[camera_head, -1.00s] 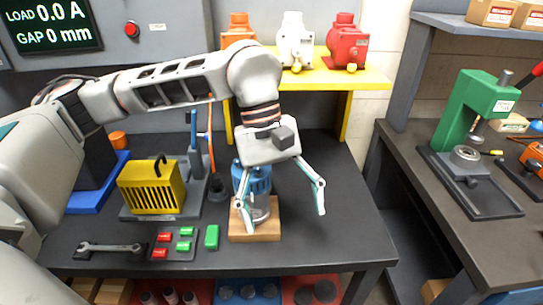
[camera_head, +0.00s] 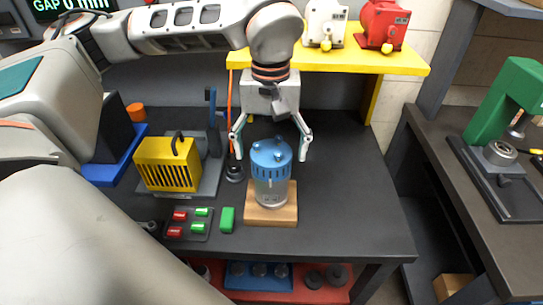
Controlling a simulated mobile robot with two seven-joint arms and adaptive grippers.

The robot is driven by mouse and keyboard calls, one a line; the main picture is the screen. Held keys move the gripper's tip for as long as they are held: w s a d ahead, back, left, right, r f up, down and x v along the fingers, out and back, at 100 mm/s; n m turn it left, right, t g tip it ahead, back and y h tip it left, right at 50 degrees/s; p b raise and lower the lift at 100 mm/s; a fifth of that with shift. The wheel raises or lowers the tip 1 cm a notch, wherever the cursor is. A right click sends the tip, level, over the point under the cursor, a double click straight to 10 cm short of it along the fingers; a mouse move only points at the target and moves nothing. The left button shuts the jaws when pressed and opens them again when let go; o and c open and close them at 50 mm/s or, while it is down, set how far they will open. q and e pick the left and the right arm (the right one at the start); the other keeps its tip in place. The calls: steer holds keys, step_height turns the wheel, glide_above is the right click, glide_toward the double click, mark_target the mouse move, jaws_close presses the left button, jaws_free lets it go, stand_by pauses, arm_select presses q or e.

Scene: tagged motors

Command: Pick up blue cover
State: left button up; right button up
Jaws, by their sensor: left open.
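The blue cover (camera_head: 271,157) sits upright on top of a silver motor body (camera_head: 271,192), which stands on a wooden block (camera_head: 257,214) on the dark table. My left gripper (camera_head: 270,157) is open and points down. Its fingers are spread wide at the left and right of the blue cover, and it appears to be behind or above it. I cannot tell the exact depth gap. The fingers look clear of the cover. My right gripper is not in view.
A yellow slotted guard (camera_head: 167,165) stands left of the motor, with a tray of red and green pieces (camera_head: 188,224) and a green block (camera_head: 227,219) in front. A yellow shelf (camera_head: 345,58) with white and red motors is behind. The table right of the block is clear.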

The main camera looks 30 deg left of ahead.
arm_select(q)
step_height(320, 180, down, 2)
steer(key=shift+w, duration=0.1)
steer(key=c, duration=1.4)
